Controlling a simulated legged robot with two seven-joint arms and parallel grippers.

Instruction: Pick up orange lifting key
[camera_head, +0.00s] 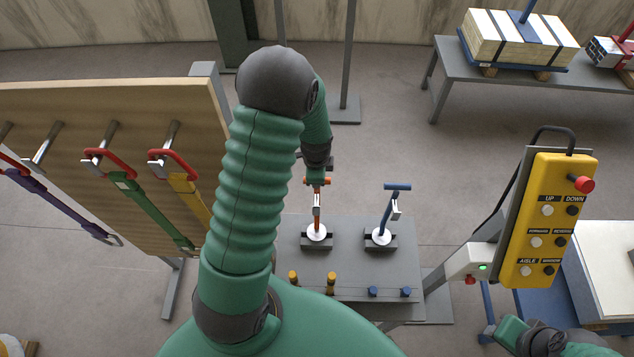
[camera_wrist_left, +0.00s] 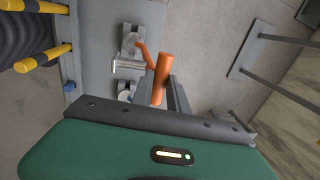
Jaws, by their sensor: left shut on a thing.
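The orange lifting key (camera_head: 317,217) stands upright, its lower end at a white round base in a dark holder on the small grey table (camera_head: 345,275). My left gripper (camera_head: 317,178) is at its top crossbar, mostly hidden by my arm. In the left wrist view the key's orange handle (camera_wrist_left: 162,72) sits between the fingers of my left gripper (camera_wrist_left: 168,92), which is shut on it. I cannot tell whether the key has risen from its holder. My right gripper is not in view; part of my right arm shows at bottom right.
A blue lifting key (camera_head: 387,212) stands in a second holder just right. Yellow and blue pegs line the table's front edge. A wooden board (camera_head: 110,150) with hanging slings is left. A yellow control pendant (camera_head: 548,222) is right. A loaded bench (camera_head: 470,78) stands behind.

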